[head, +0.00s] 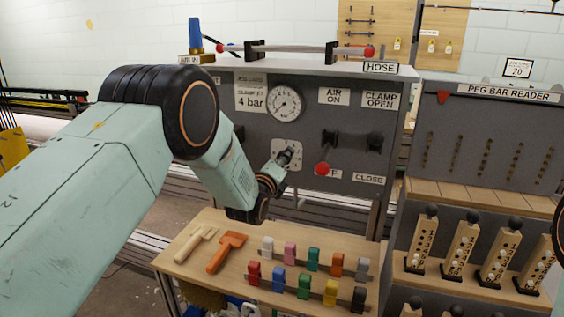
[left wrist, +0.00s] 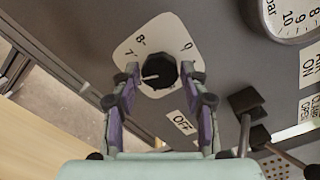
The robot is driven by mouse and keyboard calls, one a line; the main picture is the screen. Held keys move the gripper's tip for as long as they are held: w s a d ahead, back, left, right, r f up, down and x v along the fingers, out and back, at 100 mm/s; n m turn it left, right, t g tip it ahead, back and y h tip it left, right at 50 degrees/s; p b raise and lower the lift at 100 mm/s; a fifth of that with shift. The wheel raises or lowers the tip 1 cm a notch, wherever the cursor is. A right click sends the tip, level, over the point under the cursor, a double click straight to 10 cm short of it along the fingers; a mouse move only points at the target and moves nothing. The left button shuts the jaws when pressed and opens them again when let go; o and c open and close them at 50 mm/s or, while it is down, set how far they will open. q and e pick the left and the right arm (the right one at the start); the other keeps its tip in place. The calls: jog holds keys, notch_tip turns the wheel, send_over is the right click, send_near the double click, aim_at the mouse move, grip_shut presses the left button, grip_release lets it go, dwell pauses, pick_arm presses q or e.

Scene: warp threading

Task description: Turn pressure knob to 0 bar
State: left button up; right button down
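The black pressure knob (left wrist: 160,68) sits on a pale dial plate (left wrist: 133,42) with marks 7, 8 and 0 visible. Its white pointer line points left, just below the 7; lower marks are hidden. My left gripper (left wrist: 160,75) is at the knob with one finger on each side. The fingers are apart, with narrow gaps seeming to show beside the knob. In the head view the left gripper (head: 283,162) reaches the plate below the round pressure gauge (head: 286,103), partly hiding the knob. The gauge needle is too small to read. My right gripper is out of view.
A sign (head: 251,97) reads 4 bar. A wooden table (head: 215,222) below holds coloured clips and an orange tool (head: 227,250). A peg bar reader (head: 490,130) stands right.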

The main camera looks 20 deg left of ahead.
pick_arm(q)
jog(key=shift+r, duration=0.1)
jog(key=c, duration=0.7)
